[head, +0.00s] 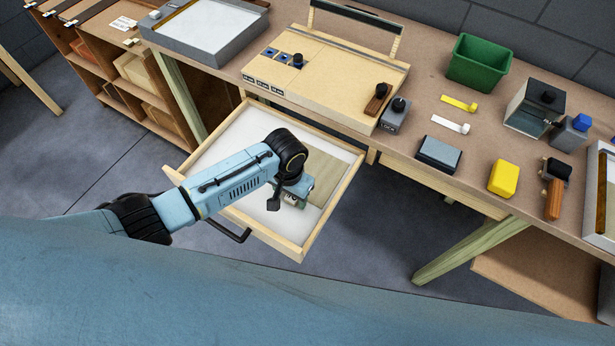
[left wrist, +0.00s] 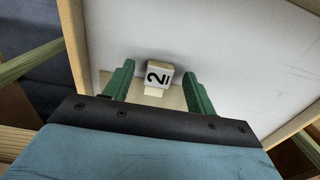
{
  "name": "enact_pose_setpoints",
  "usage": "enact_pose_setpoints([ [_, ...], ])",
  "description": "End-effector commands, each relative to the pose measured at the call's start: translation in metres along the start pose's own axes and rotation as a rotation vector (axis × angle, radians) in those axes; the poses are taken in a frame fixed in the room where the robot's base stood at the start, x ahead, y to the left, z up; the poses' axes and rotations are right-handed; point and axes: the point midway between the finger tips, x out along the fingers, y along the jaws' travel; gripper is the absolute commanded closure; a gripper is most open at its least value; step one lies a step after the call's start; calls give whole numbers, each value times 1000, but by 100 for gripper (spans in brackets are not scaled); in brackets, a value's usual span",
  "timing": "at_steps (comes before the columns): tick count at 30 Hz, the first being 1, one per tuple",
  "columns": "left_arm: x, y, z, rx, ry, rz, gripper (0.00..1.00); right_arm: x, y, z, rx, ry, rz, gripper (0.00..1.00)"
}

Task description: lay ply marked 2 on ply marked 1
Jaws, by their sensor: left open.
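A thin pale wooden sheet (head: 326,174) lies in the open drawer, partly hidden by my left arm. In the left wrist view, a small block marked 2 (left wrist: 158,76) stands at the edge of a pale sheet (left wrist: 176,101). My left gripper (head: 291,199) is low over the drawer. Its green fingers (left wrist: 158,84) are open, one on each side of the block, with gaps between. No ply marked 1 can be made out. My right gripper is out of view.
The pulled-out drawer (head: 335,206) has a white floor and raised wooden walls. On the bench (head: 425,86) above are a wooden board with knobs (head: 335,78), a green bin (head: 478,64), a yellow block (head: 504,178) and a grey block (head: 439,154).

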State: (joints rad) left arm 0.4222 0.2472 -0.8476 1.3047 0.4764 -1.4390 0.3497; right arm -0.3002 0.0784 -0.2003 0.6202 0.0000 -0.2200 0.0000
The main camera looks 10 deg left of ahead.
Motion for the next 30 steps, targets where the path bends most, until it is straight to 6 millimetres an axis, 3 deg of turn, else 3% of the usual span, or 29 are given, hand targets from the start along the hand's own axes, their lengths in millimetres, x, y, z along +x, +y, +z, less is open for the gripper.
enact_pose_setpoints([
  [9, 5, 0, 0, 1, 1, 0, 45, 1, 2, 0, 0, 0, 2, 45],
  [21, 5, 0, 0, 1, 1, 0, 97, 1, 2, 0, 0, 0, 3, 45],
  [30, 1, 0, -1, 0, 2, 0, 99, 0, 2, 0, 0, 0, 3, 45],
])
